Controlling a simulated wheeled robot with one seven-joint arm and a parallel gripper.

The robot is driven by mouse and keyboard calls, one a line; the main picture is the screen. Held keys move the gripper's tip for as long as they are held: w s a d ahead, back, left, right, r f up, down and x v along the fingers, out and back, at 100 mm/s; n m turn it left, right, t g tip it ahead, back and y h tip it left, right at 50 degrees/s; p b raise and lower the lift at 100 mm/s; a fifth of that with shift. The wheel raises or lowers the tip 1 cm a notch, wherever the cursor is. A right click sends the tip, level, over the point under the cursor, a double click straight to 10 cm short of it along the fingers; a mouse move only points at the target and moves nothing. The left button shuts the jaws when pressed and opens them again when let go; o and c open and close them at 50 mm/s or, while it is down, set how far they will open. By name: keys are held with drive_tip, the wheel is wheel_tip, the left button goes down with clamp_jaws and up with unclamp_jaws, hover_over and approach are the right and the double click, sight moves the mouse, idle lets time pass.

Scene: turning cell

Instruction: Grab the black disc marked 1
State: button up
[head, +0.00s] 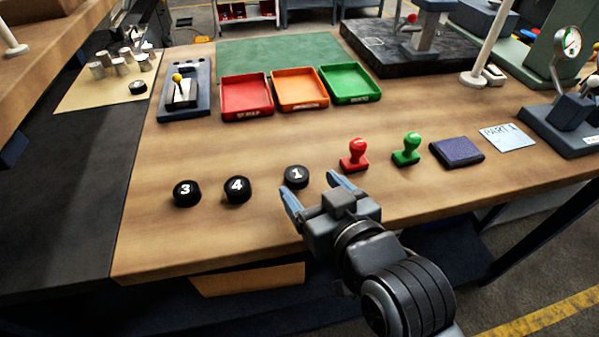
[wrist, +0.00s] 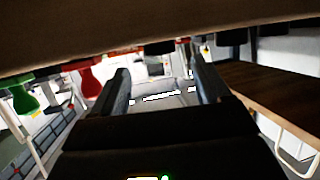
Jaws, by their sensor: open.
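The black disc marked 1 (head: 296,177) lies flat on the wooden table, number up, left of the red stamp. My gripper (head: 311,184) is open and empty, low over the table's front part, its fingertips close to the near side of that disc. In the wrist view, which is upside down, a dark disc (wrist: 158,47) shows at the table surface between and beyond the open fingers (wrist: 158,68); its number is not visible there. I cannot tell whether a finger touches it.
Discs marked 4 (head: 237,189) and 3 (head: 186,193) lie to the left. The red stamp (head: 355,156) and green stamp (head: 407,150) stand to the right, then a dark pad (head: 456,152). Red (head: 247,114), orange (head: 300,104) and green trays (head: 350,98) stand behind, with bare table between.

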sight(296, 172)
drive_tip(key=x, duration=0.4)
drive_tip(key=shift+w+a+f+p, duration=0.15)
drive_tip(key=shift+p, duration=0.15)
drive_tip(key=c, duration=1.3)
